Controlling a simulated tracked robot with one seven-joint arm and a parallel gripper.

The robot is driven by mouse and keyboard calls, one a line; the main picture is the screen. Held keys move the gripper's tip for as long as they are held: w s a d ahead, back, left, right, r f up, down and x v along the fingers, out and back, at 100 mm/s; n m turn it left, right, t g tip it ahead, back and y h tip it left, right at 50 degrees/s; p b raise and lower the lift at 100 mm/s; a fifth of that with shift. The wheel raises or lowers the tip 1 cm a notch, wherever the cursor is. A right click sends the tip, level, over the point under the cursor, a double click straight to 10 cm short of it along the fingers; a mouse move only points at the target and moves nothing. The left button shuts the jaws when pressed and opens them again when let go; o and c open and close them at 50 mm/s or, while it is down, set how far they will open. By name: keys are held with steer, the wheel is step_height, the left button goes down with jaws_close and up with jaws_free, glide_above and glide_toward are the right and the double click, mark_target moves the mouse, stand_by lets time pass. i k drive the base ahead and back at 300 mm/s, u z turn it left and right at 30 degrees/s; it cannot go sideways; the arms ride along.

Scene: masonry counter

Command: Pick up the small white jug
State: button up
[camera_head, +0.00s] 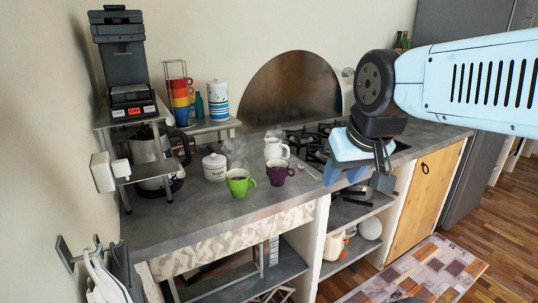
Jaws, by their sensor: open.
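The small white jug (275,149) stands upright on the grey masonry counter (230,213), left of the gas hob. Its handle points right. The purple cup stands just in front of it and may cover a little of its base. My gripper (362,186) hangs at the counter's front edge, to the right of the jug and nearer the camera. It is open and apart from the jug, with nothing visible between its fingers.
A steaming green cup (239,183) and a purple cup (279,174) stand in front of the jug. A white lidded pot (214,167) is to its left. The gas hob (312,138) lies to the right.

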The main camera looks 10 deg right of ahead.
mark_target(267, 151)
steer(key=z, duration=0.05)
steer(key=i, duration=1)
steer(key=u, duration=0.05)
